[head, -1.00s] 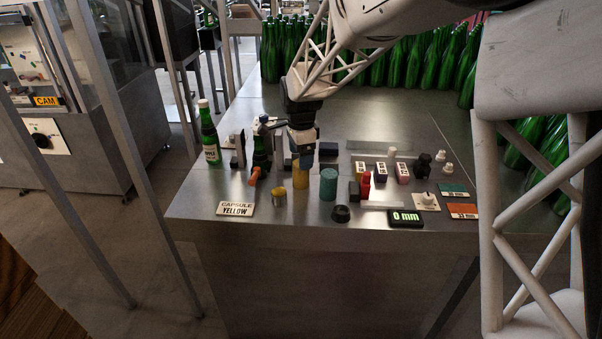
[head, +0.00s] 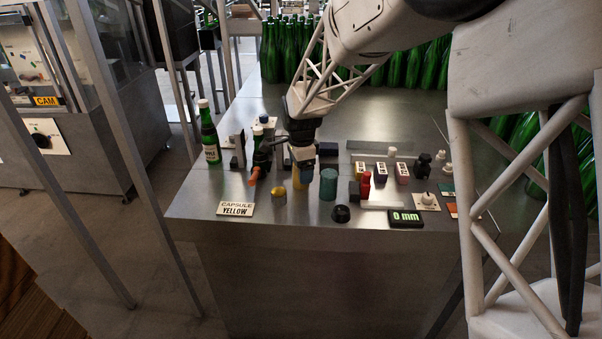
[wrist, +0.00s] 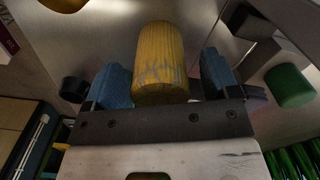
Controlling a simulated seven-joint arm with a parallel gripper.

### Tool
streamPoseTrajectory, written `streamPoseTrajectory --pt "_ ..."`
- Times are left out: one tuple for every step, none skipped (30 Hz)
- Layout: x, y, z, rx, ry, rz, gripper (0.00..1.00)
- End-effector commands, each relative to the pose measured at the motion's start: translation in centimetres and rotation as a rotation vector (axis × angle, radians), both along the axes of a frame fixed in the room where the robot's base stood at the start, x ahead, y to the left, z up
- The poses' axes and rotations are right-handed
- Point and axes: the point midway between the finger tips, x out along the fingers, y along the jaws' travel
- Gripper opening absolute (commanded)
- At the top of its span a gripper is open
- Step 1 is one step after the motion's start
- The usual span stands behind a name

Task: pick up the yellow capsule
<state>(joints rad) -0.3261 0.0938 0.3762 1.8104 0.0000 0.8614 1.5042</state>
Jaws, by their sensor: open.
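The yellow capsule (head: 298,183) stands upright on the metal table, partly hidden by my gripper (head: 304,170). In the wrist view the yellow capsule (wrist: 160,58) is ribbed, with grey marks on its side. My gripper (wrist: 162,80) is open there, with one blue finger on each side of the capsule. A gap shows between the capsule and each finger.
An orange piece (head: 255,175) and a green bottle (head: 210,136) are farther left. A black ring (head: 341,213) lies in front.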

Motion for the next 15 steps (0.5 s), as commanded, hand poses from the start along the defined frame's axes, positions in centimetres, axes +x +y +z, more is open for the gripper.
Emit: streamPoseTrajectory --pt "0.0 0.0 0.01 0.0 0.0 0.0 0.81" --pt "0.0 0.0 0.01 0.0 0.0 0.0 0.81" --pt "0.0 0.0 0.01 0.0 0.0 0.0 0.78" --pt "0.0 0.0 0.01 0.0 0.0 0.0 0.73" --pt "0.0 0.0 0.01 0.0 0.0 0.0 0.69" --pt "0.01 0.0 0.01 0.0 0.0 0.0 0.63" --pt "0.01 0.0 0.02 0.0 0.0 0.0 0.58" --pt "0.01 0.0 0.02 0.0 0.0 0.0 0.54" --pt "0.01 0.0 0.02 0.0 0.0 0.0 0.47" --pt "0.0 0.0 0.02 0.0 0.0 0.0 0.43" --pt "0.0 0.0 0.02 0.0 0.0 0.0 0.38" --pt "0.0 0.0 0.02 0.0 0.0 0.0 0.32" --pt "0.0 0.0 0.02 0.0 0.0 0.0 0.28" --pt "0.01 0.0 0.02 0.0 0.0 0.0 0.28" --pt "0.01 0.0 0.02 0.0 0.0 0.0 0.28"
